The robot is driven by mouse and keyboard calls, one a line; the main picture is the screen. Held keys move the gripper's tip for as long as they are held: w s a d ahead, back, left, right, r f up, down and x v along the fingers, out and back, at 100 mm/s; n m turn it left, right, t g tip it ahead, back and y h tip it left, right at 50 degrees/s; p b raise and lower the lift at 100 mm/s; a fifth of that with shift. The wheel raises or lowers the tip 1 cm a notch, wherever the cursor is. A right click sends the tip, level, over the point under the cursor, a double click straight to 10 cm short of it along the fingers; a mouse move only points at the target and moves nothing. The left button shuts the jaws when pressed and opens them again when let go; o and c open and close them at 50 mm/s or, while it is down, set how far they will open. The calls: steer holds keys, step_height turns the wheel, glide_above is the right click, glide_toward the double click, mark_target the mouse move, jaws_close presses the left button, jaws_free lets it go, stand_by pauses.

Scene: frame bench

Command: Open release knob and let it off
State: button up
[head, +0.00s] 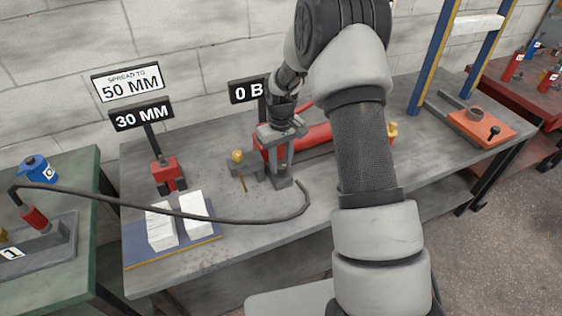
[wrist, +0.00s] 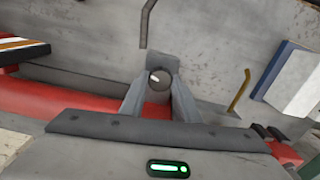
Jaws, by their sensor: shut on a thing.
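A red pump (head: 318,136) lies on the grey bench (head: 255,220), and its red body also shows in the wrist view (wrist: 60,98). My gripper (head: 281,180) points down at the pump's near left end. In the wrist view my gripper (wrist: 158,72) has its two fingers converging around a small round dark grey knob (wrist: 158,82) with a pale mark on its face. The fingers are shut on this knob, which looks like the release knob. The knob is hidden behind my gripper in the head view.
A black hose (head: 235,219) arcs across the bench front. White blocks (head: 195,205) lie on a blue plate left of the pump. A red spreader (head: 166,174) stands under signs "30 MM" and "SPREAD TO 50 MM". A sign (head: 247,90) reading "0 B" is partly hidden. A blue press frame (head: 433,55) stands right.

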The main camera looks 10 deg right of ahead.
mark_target(281, 165)
steer(key=shift+n, duration=0.8)
steer(key=o, duration=1)
steer(key=shift+o, duration=0.2)
steer(key=shift+r, duration=0.1)
step_height(281, 165, up, 17)
steer(key=p, duration=0.2)
steer(key=shift+r, duration=0.15)
